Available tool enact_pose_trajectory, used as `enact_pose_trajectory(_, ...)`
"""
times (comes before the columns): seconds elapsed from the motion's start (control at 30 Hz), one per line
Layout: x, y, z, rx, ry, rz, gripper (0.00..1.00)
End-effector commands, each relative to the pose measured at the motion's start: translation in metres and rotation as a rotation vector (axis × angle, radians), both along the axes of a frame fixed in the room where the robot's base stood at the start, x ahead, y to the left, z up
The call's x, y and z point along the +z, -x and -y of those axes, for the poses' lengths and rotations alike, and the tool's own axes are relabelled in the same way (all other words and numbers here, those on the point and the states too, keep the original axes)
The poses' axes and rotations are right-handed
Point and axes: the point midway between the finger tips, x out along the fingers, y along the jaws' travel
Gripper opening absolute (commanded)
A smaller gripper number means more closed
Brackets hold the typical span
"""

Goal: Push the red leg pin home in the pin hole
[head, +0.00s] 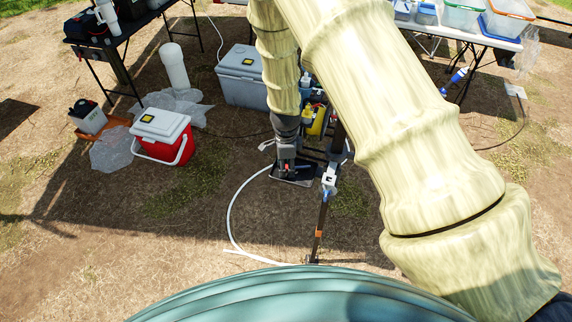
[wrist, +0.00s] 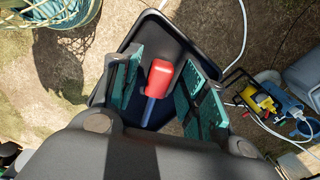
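The red leg pin shows in the wrist view as a red head (wrist: 161,76) with a blue shaft (wrist: 149,110). It lies over a dark tray (wrist: 108,88), between the green-padded fingers of my gripper (wrist: 163,68). The fingers are spread, with a visible gap on both sides of the pin. A dark leg with a grey bracket (head: 329,180) stands just right of the tray. I cannot make out the pin hole.
A red cooler (head: 160,140) and a grey cooler (head: 242,77) stand to the left and behind. A white hose (head: 231,218) curves over the ground. A yellow device (head: 318,119) is close behind my gripper. The front left ground is clear.

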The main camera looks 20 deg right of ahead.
Motion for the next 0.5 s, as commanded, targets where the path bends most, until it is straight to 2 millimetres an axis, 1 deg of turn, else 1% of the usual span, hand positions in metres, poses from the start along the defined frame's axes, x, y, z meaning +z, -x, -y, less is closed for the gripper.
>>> enact_pose_trajectory(0.33, 0.003, 0.0, 0.0, 0.0, 0.0, 0.001, 0.46)
enact_pose_trajectory(0.5, 0.019, -0.001, 0.0, 0.001, 0.001, 0.003, 0.46)
